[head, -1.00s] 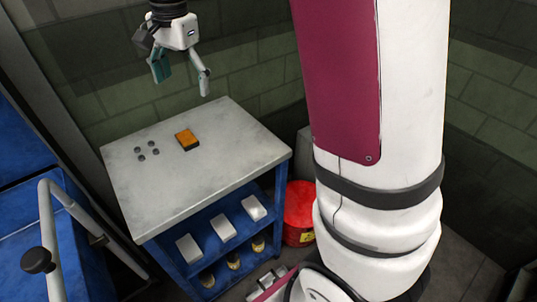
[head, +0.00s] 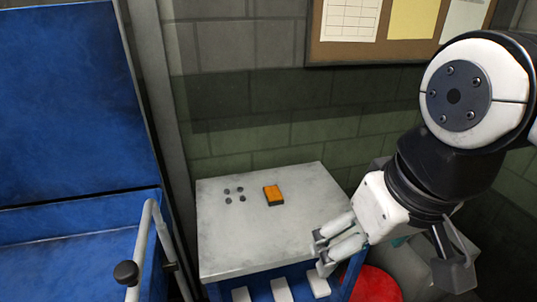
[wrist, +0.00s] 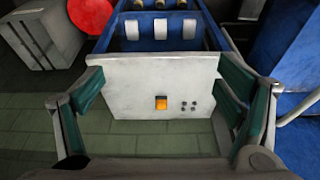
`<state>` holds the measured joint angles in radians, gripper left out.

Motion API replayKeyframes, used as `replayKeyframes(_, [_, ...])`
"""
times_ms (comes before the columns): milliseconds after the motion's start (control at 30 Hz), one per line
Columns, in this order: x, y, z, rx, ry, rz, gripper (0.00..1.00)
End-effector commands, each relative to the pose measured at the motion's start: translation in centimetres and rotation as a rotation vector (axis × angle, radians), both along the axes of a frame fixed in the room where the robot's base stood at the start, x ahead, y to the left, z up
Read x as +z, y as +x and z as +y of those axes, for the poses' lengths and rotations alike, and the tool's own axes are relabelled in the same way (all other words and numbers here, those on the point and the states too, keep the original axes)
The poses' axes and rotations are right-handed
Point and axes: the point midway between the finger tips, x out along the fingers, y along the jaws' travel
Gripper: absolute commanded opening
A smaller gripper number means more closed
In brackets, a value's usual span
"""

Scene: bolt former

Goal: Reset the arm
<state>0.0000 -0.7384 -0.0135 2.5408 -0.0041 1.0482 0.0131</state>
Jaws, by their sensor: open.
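My gripper (head: 322,252) is at the right in the head view, in front of the right edge of a grey-topped table. It looks empty. In the wrist view its two green-padded fingers (wrist: 160,108) stand wide apart, with the tabletop (wrist: 130,75) between and beyond them. My white arm comes in from the right in the head view, with its wrist bent down toward the table.
The table (head: 225,255) carries an orange and black block (head: 273,194) and several small dark round pieces (head: 234,194). White blocks (head: 281,290) sit on its blue shelf. A red drum (head: 376,285) stands to the right. A blue machine with a grey rail (head: 140,245) is at the left.

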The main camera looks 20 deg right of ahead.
Motion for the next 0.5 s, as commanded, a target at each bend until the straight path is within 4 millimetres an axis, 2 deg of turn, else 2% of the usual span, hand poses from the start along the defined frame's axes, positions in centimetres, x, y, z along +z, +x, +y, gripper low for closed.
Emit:
replayKeyframes(367, [-0.2,-0.4,0.0,0.019,-0.008,-0.005,0.86])
replayKeyframes(500, [1.1,-0.5,0.0,0.019,-0.009,-0.024,0.86])
